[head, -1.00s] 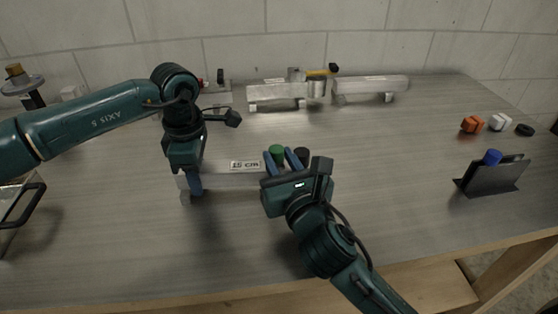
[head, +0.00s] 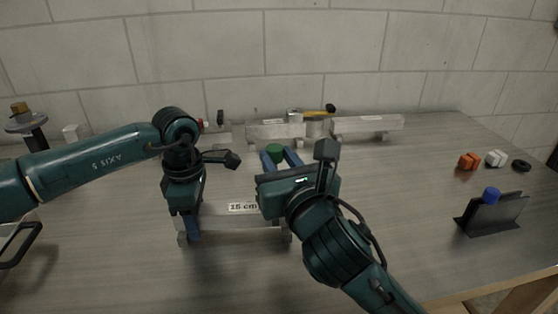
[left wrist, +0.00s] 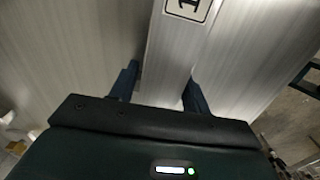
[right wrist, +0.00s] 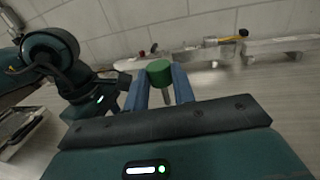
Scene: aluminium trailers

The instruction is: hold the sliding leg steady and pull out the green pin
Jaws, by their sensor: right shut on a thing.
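The sliding leg (head: 225,224) is a pale metal bar with a "15 cm" label (head: 242,207), standing on the table. My left gripper (head: 192,232) is low at its left end; in the left wrist view its fingers (left wrist: 160,88) straddle the bar, but whether both press on it is unclear. In the right wrist view the green cap (right wrist: 159,68) and part of the grey shaft show between the fingers.
Metal trailer parts (head: 365,126) with a yellow-handled piece stand at the back. A dark holder (head: 492,214) with a blue-capped pin stands at the right, near orange (head: 469,161), white and black pieces. The table's right middle is clear.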

